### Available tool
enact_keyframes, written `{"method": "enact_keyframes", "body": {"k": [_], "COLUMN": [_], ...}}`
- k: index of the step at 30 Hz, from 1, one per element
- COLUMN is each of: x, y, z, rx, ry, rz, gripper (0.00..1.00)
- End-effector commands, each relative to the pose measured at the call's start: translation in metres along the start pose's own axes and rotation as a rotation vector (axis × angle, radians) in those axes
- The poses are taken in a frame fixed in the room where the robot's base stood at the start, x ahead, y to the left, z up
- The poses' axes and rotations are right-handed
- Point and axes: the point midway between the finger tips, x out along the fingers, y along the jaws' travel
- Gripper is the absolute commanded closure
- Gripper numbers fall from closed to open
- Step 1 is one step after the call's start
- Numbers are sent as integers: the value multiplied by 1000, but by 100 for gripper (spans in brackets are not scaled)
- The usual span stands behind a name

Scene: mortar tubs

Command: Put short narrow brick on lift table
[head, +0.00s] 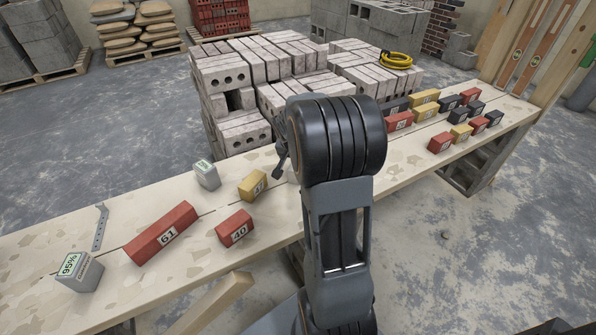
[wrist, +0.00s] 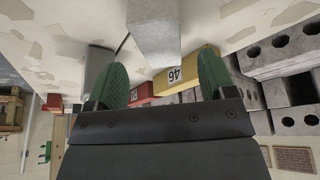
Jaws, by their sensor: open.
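I cannot tell for sure which brick is the short narrow one. On the plank bench (head: 60,240) lie a short red brick marked 40 (head: 234,228), a short yellow brick (head: 252,185) and a longer red brick marked 61 (head: 161,233). My gripper (wrist: 163,65) is open, with green fingers apart. A grey block (wrist: 154,32) shows close up, above the gap between them in the wrist view. A yellow brick marked 46 (wrist: 181,77) and a red brick (wrist: 141,92) lie beyond the fingers. In the head view my arm mostly hides the gripper. I cannot make out a lift table.
Grey boxes with percent labels (head: 80,272) (head: 207,175) and a flat metal strip (head: 100,228) are on the bench. Several red, yellow and dark bricks (head: 440,142) stand at its right end. Stacked pale bricks (head: 222,75) stand behind. Bare bench shows at the left.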

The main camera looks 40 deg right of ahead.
Motion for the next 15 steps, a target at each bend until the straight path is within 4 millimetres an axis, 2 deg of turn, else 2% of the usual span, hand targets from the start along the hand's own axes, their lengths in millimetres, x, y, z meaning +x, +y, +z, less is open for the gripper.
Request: {"method": "enact_keyframes", "body": {"k": [8, 15], "x": [18, 51], "y": [0, -1], "z": [0, 1], "rx": [-1, 0], "ry": [0, -2], "rz": [0, 1], "gripper": [23, 23]}}
